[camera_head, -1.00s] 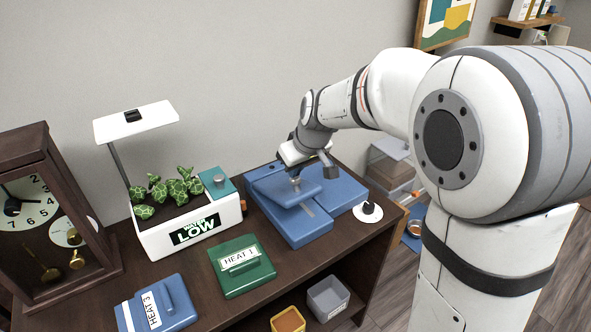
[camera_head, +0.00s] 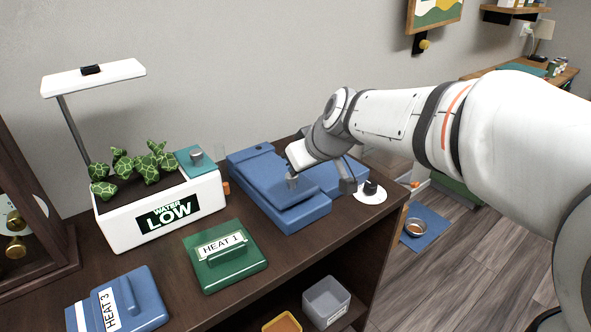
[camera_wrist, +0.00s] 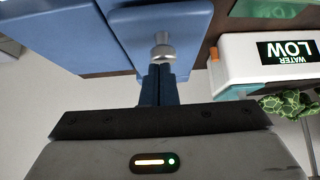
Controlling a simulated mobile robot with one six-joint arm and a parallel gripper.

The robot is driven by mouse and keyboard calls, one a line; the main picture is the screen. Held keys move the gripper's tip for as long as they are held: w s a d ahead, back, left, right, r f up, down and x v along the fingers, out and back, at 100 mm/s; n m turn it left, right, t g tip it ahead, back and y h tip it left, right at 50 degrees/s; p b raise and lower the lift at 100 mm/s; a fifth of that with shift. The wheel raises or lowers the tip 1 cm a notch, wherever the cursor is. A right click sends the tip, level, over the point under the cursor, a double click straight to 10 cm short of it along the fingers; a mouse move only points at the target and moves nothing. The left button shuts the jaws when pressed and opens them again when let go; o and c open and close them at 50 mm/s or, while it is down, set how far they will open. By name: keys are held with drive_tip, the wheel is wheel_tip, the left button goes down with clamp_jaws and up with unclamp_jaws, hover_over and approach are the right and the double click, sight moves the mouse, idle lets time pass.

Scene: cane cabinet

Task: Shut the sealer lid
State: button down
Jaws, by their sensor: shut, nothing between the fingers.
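The blue sealer (camera_head: 306,217) sits on the dark cabinet top near its right end. Its blue lid (camera_head: 262,192) lies low over the base, close to flat; I cannot tell whether a thin gap is left. A small silver knob (camera_wrist: 163,48) stands on the lid in the wrist view. My gripper (camera_head: 292,176) is over the lid at the knob. In the wrist view my gripper (camera_wrist: 158,72) is shut and empty, its fingertips right at the knob, touching or nearly so. My wrist hides part of the sealer's back.
Left of the sealer stands a white planter (camera_head: 160,220) marked WATER LOW, with a lamp (camera_head: 93,76). A green HEAT 1 block (camera_head: 226,262) and a blue HEAT 3 block (camera_head: 120,302) lie in front. A black knob on a white disc (camera_head: 370,190) is close to the right.

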drive_tip(key=shift+s+d+f+b, duration=0.15)
drive_tip(key=shift+s+f+b, duration=0.15)
drive_tip(key=shift+f, duration=0.45)
drive_tip(key=w+a+r+p+v, duration=0.1)
drive_tip(key=p+v, duration=0.3)
drive_tip(key=v, duration=1)
drive_tip(key=s+d+f+m+g+h+p, duration=0.3)
drive_tip(key=s+d+m+h+p, duration=0.2)
drive_tip(key=s+d+p, duration=0.8)
drive_tip(key=d+m, duration=0.2)
drive_tip(key=m, duration=0.1)
drive_tip(key=shift+s+f+p, duration=0.25)
drive_tip(key=shift+s+p, duration=0.05)
